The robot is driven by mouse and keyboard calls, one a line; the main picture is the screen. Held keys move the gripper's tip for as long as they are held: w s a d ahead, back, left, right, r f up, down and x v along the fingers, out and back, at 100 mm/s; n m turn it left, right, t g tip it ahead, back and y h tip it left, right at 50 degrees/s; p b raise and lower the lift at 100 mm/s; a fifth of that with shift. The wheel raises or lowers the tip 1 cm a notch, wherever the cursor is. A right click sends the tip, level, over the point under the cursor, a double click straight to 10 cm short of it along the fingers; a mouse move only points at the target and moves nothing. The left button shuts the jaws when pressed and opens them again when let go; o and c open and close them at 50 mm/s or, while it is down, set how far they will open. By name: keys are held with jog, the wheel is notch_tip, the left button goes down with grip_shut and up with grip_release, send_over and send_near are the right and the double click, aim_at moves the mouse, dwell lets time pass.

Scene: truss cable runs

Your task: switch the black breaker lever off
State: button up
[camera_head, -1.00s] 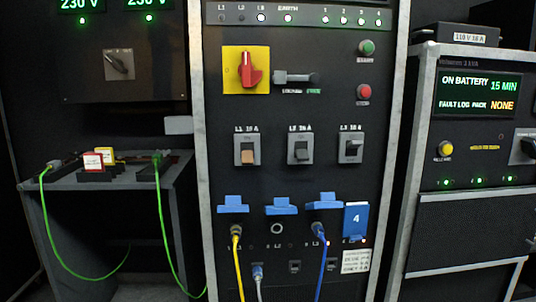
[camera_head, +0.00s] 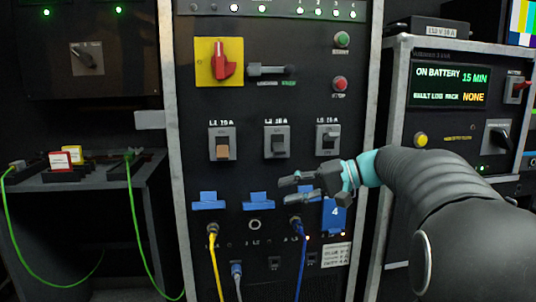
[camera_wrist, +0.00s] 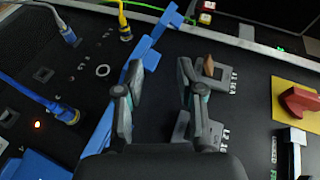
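Three breakers sit in a row on the middle panel. The left one, L1 (camera_head: 222,143), has a brown lever. The L2 breaker (camera_head: 277,140) and the L3 breaker (camera_head: 328,138) both have dark levers; I cannot tell surely which is the black one. My gripper (camera_head: 284,193) is below the L2 and L3 breakers, in front of the blue brackets, its fingers pointing left. It is open and empty. In the wrist view my gripper (camera_wrist: 160,68) shows its two fingers well apart. The brown lever (camera_wrist: 208,65) shows beside one fingertip; L2 is partly hidden by that finger.
A red rotary switch (camera_head: 222,66) on a yellow plate is above L1. Blue brackets (camera_head: 208,201) and plugged yellow (camera_head: 217,262) and blue cables (camera_head: 301,255) lie below the breakers. A blue card marked 4 (camera_head: 334,215) hangs near my wrist. A battery cabinet (camera_head: 447,90) stands right.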

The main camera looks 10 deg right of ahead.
aim_at(280, 148)
jog(key=w+d+r+n+t+y, duration=0.1)
jog(key=w+d+r+y, duration=0.1)
jog(key=w+d+y, duration=0.3)
jog(key=w+d+r+n+t, duration=0.1)
jog(key=w+d+r, duration=0.1)
jog(key=d, duration=0.5)
jog(key=x, duration=1.3)
jog(key=shift+w+a+r, duration=0.15)
jog(key=shift+w+a, duration=0.1)
jog(key=shift+a, duration=0.1)
jog(key=shift+c, duration=0.2)
grip_shut()
